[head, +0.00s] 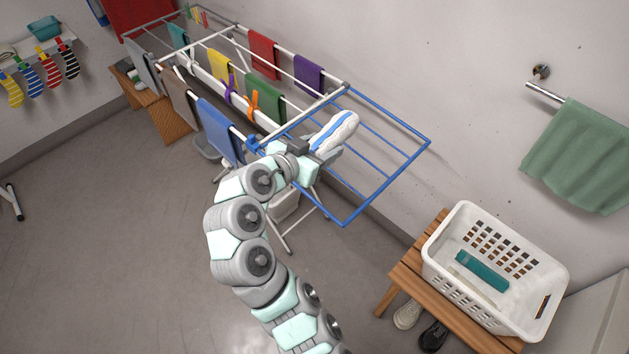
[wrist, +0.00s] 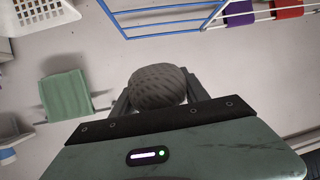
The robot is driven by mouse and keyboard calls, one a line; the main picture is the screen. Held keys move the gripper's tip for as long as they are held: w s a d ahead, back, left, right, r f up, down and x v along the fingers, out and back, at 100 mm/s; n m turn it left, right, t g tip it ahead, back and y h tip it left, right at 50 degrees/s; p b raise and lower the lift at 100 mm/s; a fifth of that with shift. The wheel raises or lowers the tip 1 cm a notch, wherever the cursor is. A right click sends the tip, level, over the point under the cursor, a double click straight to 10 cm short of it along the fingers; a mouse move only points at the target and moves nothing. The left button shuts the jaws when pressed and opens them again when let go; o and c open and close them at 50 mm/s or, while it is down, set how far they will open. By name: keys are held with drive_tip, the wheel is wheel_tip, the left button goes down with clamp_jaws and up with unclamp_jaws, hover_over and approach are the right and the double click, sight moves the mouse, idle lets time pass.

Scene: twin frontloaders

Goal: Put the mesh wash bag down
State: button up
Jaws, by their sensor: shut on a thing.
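The mesh wash bag (head: 336,132) is a white, rounded bundle with a blue stripe in the head view. In the wrist view the bag (wrist: 157,84) looks grey and finely meshed. My gripper (head: 324,150) is shut on it, with one finger on each side in the wrist view. In the head view the bag overlaps the near part of the drying rack's blue folding wing (head: 386,166). I cannot tell its height over the bars, and no contact with them shows. The bag's underside is hidden.
Coloured cloths, such as a blue towel (head: 219,131), hang on the white rack. A white laundry basket (head: 455,272) holding a teal item (head: 482,271) stands on a wooden bench (head: 402,282) at right. A green towel (head: 578,157) hangs on the wall. Shoes (head: 408,314) lie by the bench.

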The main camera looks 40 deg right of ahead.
drive_tip(key=shift+s+d+r+m+g, duration=0.2)
drive_tip(key=shift+s+d+m+g, duration=0.15)
drive_tip(key=shift+s, duration=0.1)
drive_tip(key=shift+s+d+r+m+g, duration=0.15)
drive_tip(key=shift+s+d+m+g, duration=0.1)
drive_tip(key=shift+s+d+g, duration=0.15)
wheel_tip(320, 180, down, 20)
drive_tip(key=p, duration=0.4)
drive_tip(key=shift+s+r, duration=0.15)
drive_tip(key=shift+s, duration=0.05)
drive_tip(key=shift+f+b, duration=0.2)
drive_tip(key=shift+b, duration=0.1)
drive_tip(key=o, duration=1.4)
drive_tip(key=shift+o, duration=0.2)
drive_tip(key=shift+r, duration=0.2)
